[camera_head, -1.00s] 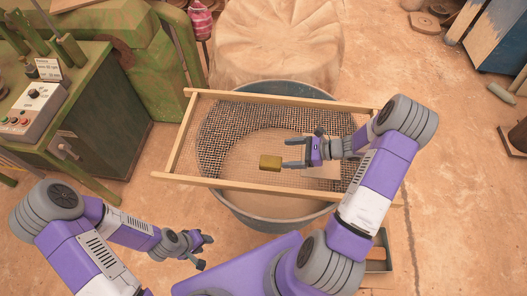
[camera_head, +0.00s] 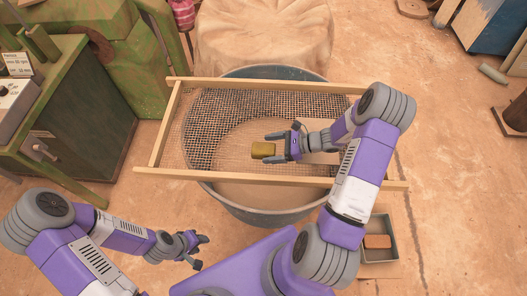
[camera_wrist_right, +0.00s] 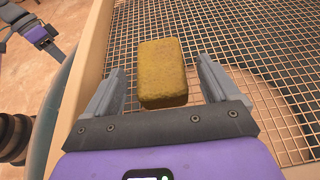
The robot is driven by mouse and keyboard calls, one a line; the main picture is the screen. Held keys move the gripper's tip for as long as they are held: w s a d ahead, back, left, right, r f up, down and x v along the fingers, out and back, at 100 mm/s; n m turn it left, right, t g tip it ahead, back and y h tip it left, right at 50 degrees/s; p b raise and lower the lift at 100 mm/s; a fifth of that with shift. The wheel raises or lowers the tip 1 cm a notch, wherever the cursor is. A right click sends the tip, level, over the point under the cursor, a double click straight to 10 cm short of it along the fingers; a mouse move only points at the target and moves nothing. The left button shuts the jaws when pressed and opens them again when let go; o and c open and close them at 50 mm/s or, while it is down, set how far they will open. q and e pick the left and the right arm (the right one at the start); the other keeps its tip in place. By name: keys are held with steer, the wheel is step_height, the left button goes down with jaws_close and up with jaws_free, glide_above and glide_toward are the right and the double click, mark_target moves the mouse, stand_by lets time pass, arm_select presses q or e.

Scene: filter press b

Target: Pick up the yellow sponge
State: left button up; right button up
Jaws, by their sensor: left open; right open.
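The yellow sponge (camera_head: 263,150) lies on the mesh of a wood-framed sieve. In the right wrist view the sponge (camera_wrist_right: 162,73) is a brownish-yellow block between the two fingers, with a gap on each side. My right gripper (camera_head: 275,147) is open, and its fingertips reach along the sides of the sponge. In the right wrist view the right gripper (camera_wrist_right: 158,90) shows both fingers apart. My left gripper (camera_head: 200,250) is open and empty, low in front of the tub and away from the sponge.
The sieve's wooden frame (camera_head: 240,178) rests across a round grey-blue tub (camera_head: 262,208). A grey tray (camera_head: 392,222) with a reddish-brown block (camera_head: 377,241) stands at the lower right. A green machine (camera_head: 75,130) stands at the left. A cloth-covered mound (camera_head: 262,38) is behind the tub.

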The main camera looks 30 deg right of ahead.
mark_target(268, 148)
steer(key=x, duration=0.4)
steer(key=shift+r+b, duration=0.15)
steer(key=shift+b, duration=0.2)
steer(key=shift+r, duration=0.1)
steer(key=c, duration=1)
